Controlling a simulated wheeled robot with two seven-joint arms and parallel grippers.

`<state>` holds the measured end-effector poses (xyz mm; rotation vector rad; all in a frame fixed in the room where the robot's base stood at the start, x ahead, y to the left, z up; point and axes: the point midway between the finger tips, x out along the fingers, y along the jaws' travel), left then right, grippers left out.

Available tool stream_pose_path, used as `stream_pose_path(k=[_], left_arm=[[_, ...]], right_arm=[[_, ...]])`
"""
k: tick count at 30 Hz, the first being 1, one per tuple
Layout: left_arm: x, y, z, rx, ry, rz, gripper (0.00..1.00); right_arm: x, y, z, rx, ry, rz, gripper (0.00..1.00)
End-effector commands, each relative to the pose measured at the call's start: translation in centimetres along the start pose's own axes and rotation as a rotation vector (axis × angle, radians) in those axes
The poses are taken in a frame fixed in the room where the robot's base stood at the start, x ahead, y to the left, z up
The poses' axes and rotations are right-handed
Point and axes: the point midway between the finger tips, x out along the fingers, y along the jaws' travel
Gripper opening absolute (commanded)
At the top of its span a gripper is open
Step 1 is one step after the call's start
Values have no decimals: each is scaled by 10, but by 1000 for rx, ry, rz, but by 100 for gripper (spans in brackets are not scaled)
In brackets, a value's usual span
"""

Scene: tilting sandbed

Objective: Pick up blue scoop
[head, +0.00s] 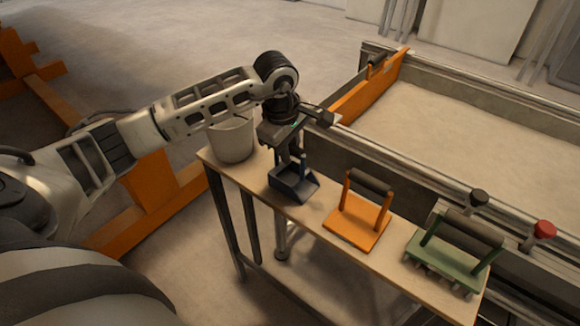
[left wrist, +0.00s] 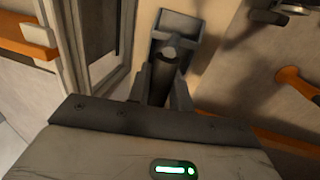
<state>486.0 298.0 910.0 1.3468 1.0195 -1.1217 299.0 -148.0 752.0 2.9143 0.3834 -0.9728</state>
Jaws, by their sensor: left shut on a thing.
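The blue scoop (head: 294,182) is a dark blue open pan at the left part of the narrow bench. My left gripper (head: 291,156) is directly above it, pointing down, and is shut on the scoop's upright handle. In the left wrist view the scoop (left wrist: 160,24) shows beyond the fingers, with its dark handle between the fingertips of my left gripper (left wrist: 163,82). I cannot tell whether the scoop touches the bench top or is slightly above it. My right gripper is not in view.
The bench (head: 318,222) also holds a white bucket (head: 232,140) at left, an orange tool (head: 357,222) and a green toothed tool (head: 449,255) at right. Behind it is the sandbed (head: 450,130) with an orange board (head: 368,88). A red knob (head: 544,230) stands far right.

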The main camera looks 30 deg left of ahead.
Motion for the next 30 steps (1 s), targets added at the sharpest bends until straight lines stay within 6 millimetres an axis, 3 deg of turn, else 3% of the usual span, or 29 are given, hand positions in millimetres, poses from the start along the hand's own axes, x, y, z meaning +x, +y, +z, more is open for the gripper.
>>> stream_pose_path(k=[11, 15, 22, 30], left_arm=[[-12, 4, 0, 0, 1, 5, 0], [-37, 5, 2, 3, 1, 8, 0], [-98, -20, 32, 7, 1, 9, 0], [-133, -62, 71, 6, 0, 4, 0]], right_arm=[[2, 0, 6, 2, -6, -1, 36], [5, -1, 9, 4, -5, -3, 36], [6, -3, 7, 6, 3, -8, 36], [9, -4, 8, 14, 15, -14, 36]])
